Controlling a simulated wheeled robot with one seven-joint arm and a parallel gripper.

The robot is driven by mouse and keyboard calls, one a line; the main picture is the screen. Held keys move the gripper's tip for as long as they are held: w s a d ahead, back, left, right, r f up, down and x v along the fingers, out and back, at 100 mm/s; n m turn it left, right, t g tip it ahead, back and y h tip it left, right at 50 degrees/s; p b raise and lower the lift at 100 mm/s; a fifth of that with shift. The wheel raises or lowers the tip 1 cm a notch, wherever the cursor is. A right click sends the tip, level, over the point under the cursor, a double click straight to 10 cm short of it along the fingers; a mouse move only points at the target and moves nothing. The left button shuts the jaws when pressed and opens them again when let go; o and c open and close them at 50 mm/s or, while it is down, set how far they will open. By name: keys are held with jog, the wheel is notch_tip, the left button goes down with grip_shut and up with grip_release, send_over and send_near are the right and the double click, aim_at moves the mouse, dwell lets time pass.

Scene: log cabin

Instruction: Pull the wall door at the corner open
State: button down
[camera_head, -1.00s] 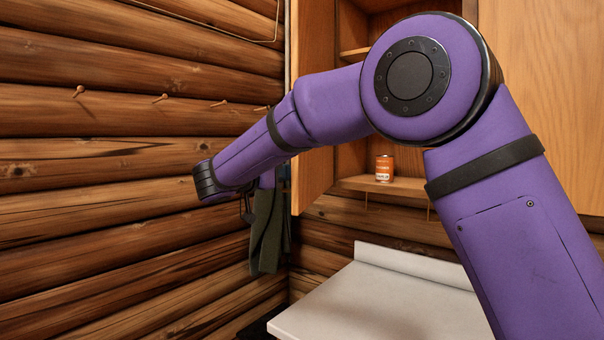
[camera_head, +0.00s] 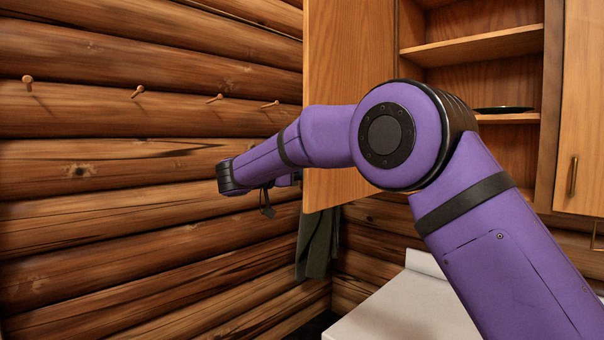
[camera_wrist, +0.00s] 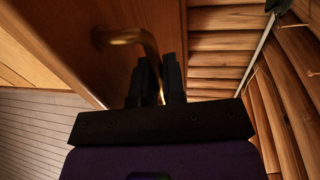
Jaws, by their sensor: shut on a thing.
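The wall door (camera_head: 345,95) is a wooden cabinet door at the corner. It stands swung out from its cabinet, and open shelves show to its right. In the wrist view the door's face (camera_wrist: 75,40) fills the upper left, with a brass bar handle (camera_wrist: 128,38) on it. My gripper (camera_wrist: 160,75) is shut on the handle, its dark fingers on either side of the bar. In the head view my purple arm crosses in front of the door, and the handle and fingertips are hidden behind it or the door edge.
The log wall (camera_head: 120,220) with several wooden pegs lies left of the door. A dark green cloth (camera_head: 316,245) hangs below it. A white counter (camera_head: 395,310) stands at the lower right. A second cabinet door (camera_head: 580,120) is shut. A dark plate (camera_head: 503,110) lies on a shelf.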

jog(key=shift+d+r, duration=0.1)
jog(key=c, duration=1.2)
grip_release()
jog(key=shift+c, duration=0.2)
jog(key=v, duration=1.1)
